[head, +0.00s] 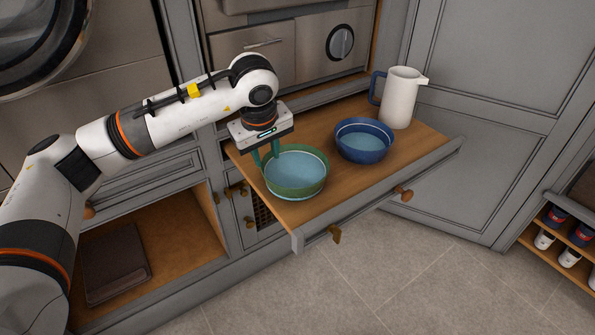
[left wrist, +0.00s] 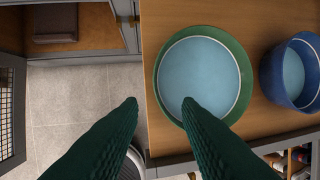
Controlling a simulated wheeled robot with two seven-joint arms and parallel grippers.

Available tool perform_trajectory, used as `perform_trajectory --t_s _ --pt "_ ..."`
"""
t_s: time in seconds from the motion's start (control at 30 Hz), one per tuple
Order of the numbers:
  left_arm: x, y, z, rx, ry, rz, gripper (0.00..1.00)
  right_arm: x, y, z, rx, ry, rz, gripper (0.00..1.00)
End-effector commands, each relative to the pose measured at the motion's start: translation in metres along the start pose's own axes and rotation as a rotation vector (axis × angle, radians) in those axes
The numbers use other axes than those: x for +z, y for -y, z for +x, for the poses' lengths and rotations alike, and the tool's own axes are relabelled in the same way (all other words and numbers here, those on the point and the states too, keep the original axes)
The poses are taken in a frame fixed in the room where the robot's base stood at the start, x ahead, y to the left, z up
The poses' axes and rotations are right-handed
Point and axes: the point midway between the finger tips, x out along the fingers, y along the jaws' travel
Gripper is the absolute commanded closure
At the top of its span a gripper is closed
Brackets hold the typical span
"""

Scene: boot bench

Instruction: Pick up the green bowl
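The green bowl (head: 323,184) has a pale blue inside and stands upright on a pulled-out wooden shelf. It also shows in the left wrist view (left wrist: 243,60). My left gripper (head: 265,156) points down at the bowl's left back rim, with its green fingers apart and nothing held. In the left wrist view (left wrist: 160,104), one fingertip is over the bowl's inside and the other is outside its rim. Whether either finger touches the bowl, I cannot tell. My right gripper is not in view.
A blue bowl (head: 364,153) stands right of the green bowl, with a small gap. A white jug (head: 400,98) with a blue handle stands at the back right. The shelf (head: 345,185) has a grey front edge. Cabinet doors and an oven front stand behind.

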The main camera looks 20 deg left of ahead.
Motion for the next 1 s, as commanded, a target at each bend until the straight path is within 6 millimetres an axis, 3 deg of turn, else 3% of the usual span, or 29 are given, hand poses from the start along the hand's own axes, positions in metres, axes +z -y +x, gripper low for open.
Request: perform_trajectory --t_s 0.33,0.63,0.9,1.0 --pt "0.003 -0.003 0.053 0.014 0.01 0.001 0.69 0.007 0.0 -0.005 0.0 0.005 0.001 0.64" --pt "0.004 -0.002 0.074 0.012 0.009 0.001 0.69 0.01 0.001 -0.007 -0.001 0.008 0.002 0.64" --pt "0.006 -0.002 0.113 0.012 0.008 0.0 0.69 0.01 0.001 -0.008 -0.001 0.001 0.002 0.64" --pt "0.007 -0.002 0.118 0.011 0.009 0.001 0.69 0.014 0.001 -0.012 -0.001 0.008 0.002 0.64"
